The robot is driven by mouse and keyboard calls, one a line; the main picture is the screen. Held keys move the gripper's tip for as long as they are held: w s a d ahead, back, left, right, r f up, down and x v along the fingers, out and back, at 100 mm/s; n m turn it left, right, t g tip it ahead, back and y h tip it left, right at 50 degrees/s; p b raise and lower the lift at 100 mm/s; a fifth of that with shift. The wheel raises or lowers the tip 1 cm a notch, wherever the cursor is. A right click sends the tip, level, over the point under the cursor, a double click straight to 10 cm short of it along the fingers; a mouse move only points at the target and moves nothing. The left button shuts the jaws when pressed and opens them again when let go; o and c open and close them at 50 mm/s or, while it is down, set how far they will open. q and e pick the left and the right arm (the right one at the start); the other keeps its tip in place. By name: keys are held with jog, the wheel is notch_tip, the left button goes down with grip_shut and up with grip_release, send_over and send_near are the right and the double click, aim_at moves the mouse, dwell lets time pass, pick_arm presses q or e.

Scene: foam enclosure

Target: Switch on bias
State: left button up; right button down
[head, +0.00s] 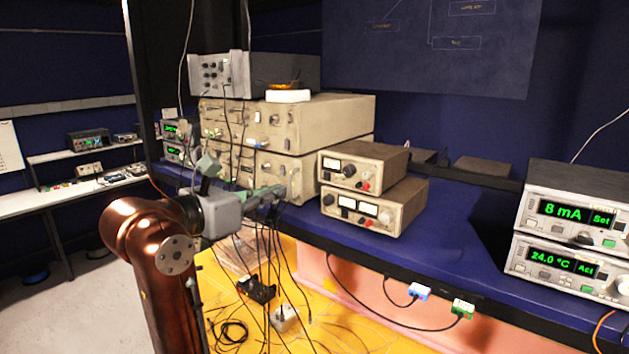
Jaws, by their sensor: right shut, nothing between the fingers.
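No label reading "bias" is legible, so I cannot tell which switch it is. My gripper and wrist hide part of that panel. To the right, two small beige meter boxes are stacked: an upper one (383,157) and a lower one (408,204), each with knobs and red terminals.
A grey unit (228,73) sits on the beige stack. Two units with green displays, reading 8 mA (575,213) and 24.0 °C (562,262), stand at the right. The blue bench top (455,225) is clear between. Cables hang below my gripper.

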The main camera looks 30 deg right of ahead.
aim_at(326, 179)
jog(key=shift+d, duration=0.15)
jog(key=p+x, duration=0.4)
jog(key=x, duration=0.9)
jog(key=shift+w+d+r, duration=0.1)
jog(key=shift+d, duration=0.25)
jog(key=shift+d, duration=0.1)
